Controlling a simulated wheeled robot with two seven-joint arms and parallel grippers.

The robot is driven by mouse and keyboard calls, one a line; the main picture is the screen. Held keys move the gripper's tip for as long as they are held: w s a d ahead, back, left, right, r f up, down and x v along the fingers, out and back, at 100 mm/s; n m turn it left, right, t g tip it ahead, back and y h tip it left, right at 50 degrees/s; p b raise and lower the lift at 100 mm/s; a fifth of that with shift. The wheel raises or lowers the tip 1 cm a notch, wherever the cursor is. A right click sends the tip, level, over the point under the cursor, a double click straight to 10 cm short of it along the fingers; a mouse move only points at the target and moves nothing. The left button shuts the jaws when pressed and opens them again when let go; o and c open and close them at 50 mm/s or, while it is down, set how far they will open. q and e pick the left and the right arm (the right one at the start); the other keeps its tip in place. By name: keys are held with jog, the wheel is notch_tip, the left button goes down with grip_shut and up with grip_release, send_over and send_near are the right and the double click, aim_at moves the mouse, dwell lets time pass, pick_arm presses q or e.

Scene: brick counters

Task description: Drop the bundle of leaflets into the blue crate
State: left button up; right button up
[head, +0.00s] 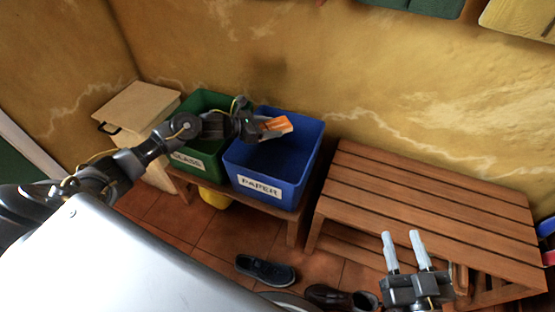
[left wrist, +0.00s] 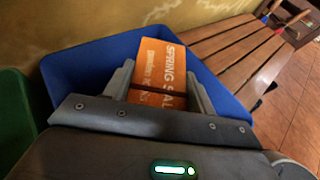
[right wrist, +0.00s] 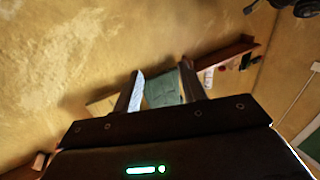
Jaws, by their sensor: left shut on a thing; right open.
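The orange bundle of leaflets (head: 277,125) is held by my left gripper (head: 264,130) over the blue crate (head: 262,190). The crate has a white "PAPER" label on its front. In the left wrist view the bundle (left wrist: 160,70) sits between the two fingers, with "SPRING SALE" print and a dark band across it. The blue crate's wall (left wrist: 85,65) lies behind and around it in that view. My right gripper (head: 407,255) is open and empty, in front of the wooden bench at the right.
A green crate (head: 190,160) labelled "GLASS" stands left of the blue one on a low wooden stand. A pale wooden box (head: 140,107) is further left. A slatted bench (head: 430,205) is at the right. Shoes (head: 265,270) lie on the tiled floor.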

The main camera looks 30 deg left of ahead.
pick_arm(q)
jog(key=shift+f+b, duration=1.05)
jog(key=shift+f, duration=1.3)
pick_arm(e)
notch_tip(320, 180, up, 6)
jog(key=s+t+y, duration=0.1)
jog(key=t+y, duration=0.2)
jog(key=t, duration=0.1)
jog(key=shift+s+a+n, duration=0.2)
jog(key=shift+a+n, duration=0.1)
jog(key=shift+r, duration=0.1)
pick_arm(q)
jog(key=o, duration=1)
jog(key=shift+o, duration=0.2)
jog(key=p+v, duration=0.1)
jog(key=v, duration=0.9)
jog(key=shift+s+a, duration=0.15)
jog(key=shift+s, duration=0.2)
pick_arm(e)
jog(key=shift+w+a+f+g+h, duration=0.1)
jog(key=shift+a+f+g+h, duration=0.15)
jog(key=shift+f+g, duration=0.45)
jog(key=shift+w+a+f+g+h, duration=0.2)
jog(key=shift+f+g, duration=0.3)
jog(key=shift+f, duration=0.4)
